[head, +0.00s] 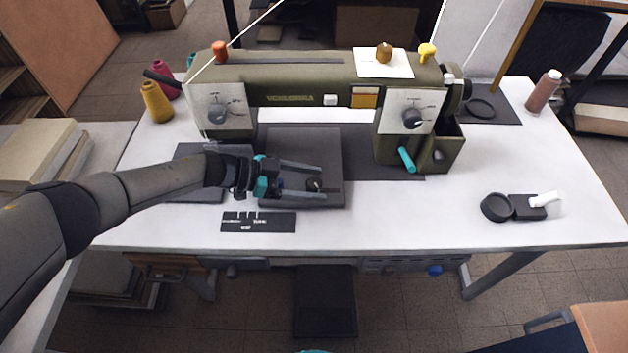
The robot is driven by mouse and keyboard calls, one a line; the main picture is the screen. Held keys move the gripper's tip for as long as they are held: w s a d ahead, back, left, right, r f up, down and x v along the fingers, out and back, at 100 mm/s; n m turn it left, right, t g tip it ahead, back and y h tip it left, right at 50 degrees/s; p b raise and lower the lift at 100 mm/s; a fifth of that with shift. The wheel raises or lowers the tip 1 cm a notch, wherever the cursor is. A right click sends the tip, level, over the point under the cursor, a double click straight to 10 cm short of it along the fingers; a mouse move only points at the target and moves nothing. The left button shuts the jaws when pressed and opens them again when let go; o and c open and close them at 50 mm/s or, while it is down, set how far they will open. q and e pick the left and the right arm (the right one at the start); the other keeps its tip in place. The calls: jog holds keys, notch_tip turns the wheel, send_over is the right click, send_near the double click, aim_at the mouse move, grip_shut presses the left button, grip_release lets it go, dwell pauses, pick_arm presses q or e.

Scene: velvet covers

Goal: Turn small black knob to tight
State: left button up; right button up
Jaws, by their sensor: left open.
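A small black knob (313,184) sits on the dark grey plate (306,142) in front of the sewing machine. My left gripper (323,186) comes in from the left, low over the plate. It is open, with one finger on the far side of the knob and one on the near side. I cannot tell whether either finger touches it. A black label strip (258,222) with small white marks lies in front of the plate; its words are too small to read. My right gripper is not in view.
The olive sewing machine (290,85) stands behind, with black dials (217,113) on white faces and a teal lever (406,159). Thread spools (155,102) stand at the left. A magnifier-like black item (495,207) lies at the right. The white table's front right is mostly clear.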

pick_arm(q)
jog(key=p+v, duration=0.2)
jog(key=v, duration=1.2)
jog(key=shift+a, duration=0.2)
jog(key=shift+r, duration=0.1)
